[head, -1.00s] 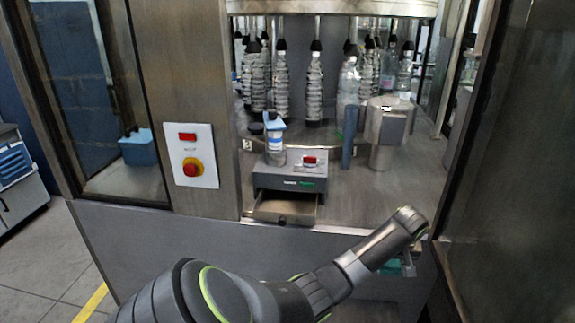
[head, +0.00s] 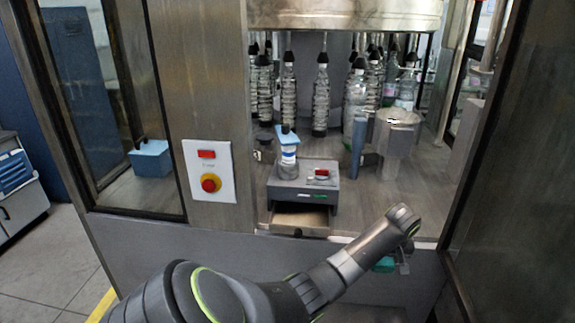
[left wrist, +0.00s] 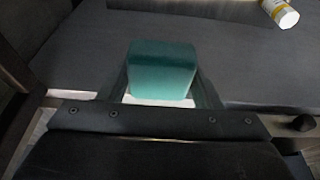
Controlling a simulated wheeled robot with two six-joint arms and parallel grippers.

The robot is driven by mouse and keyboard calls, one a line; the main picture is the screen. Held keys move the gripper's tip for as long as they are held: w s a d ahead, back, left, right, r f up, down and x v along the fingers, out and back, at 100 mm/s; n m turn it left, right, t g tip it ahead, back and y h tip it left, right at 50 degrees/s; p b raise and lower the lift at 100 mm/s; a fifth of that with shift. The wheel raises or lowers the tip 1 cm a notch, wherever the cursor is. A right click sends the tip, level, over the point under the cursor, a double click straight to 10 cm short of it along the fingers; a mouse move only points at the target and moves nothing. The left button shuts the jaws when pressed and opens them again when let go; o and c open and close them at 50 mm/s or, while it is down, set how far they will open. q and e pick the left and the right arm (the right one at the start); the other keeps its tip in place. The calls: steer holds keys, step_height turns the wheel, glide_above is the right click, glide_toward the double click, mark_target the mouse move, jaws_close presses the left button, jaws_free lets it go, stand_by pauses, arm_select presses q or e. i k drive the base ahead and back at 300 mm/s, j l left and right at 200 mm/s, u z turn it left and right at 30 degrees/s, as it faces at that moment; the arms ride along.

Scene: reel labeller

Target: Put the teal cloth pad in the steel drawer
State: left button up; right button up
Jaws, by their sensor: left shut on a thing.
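The teal cloth pad (left wrist: 161,68) is between the fingers of my left gripper (left wrist: 165,90) in the left wrist view. The gripper is shut on it. In the head view the pad (head: 384,264) shows as a small teal patch below the end of my left arm, partly hidden. My left gripper (head: 400,262) is there at the lower right, in front of the machine's front panel. The steel drawer (head: 299,220) is pulled out under a grey box (head: 303,188), to the left of the gripper. The drawer's inside looks empty where it shows. My right gripper is not in view.
A bottle with a blue cap piece (head: 288,158) stands on the grey box. A control panel (head: 209,170) is at the left. A dark door panel (head: 505,150) bounds the right side.

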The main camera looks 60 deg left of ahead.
mark_target(301, 223)
steer(key=k+j, duration=0.2)
steer(key=j, duration=0.15)
steer(key=k+j, duration=0.2)
steer(key=j, duration=0.15)
steer(key=k+j, duration=0.45)
steer(key=j, duration=0.2)
steer(key=u, duration=0.05)
